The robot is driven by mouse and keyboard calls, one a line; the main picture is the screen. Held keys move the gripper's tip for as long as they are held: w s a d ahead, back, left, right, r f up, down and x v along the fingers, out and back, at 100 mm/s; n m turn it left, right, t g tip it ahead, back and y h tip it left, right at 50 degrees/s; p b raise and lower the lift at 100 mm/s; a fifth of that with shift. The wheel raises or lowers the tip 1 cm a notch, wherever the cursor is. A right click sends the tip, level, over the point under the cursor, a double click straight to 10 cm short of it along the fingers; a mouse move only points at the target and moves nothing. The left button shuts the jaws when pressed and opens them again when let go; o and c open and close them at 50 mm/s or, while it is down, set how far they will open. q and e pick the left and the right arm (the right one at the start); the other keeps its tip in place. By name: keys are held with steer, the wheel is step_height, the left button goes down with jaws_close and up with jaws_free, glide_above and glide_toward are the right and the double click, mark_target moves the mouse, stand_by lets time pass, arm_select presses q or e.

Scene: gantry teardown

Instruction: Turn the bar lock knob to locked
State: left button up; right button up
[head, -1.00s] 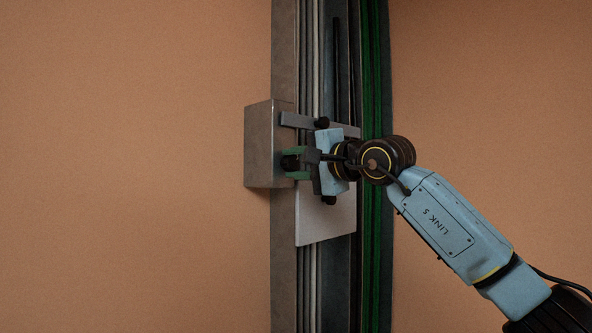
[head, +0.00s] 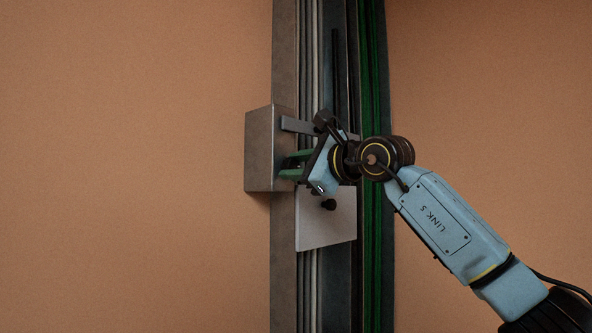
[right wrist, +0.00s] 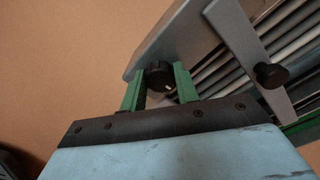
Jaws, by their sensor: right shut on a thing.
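The black lock knob (right wrist: 158,76) sits on the face of a grey metal box, with a small white mark on its rim. My right gripper (right wrist: 158,88) has its two green fingers on either side of the knob and is shut on it. In the head view the same gripper (head: 290,165) reaches the right face of the box (head: 262,150) with its body tilted, and its fingers hide the knob there. The flat grey bar (head: 299,125) juts from the box just above the fingers. My left gripper is in neither view.
A pale plate (head: 325,232) with a second black knob (head: 329,204) lies just below my right gripper. Grey and green cables (head: 371,60) run up the vertical gantry column (head: 284,60). The orange wall is bare on both sides.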

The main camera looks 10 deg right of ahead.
steer(key=shift+m, duration=0.4)
steer(key=o, duration=1)
steer(key=shift+c, duration=0.2)
steer(key=b+v, duration=0.4)
steer(key=v, duration=0.9)
steer(key=shift+s+d, duration=0.15)
steer(key=shift+d, duration=0.05)
steer(key=shift+a+f, duration=0.1)
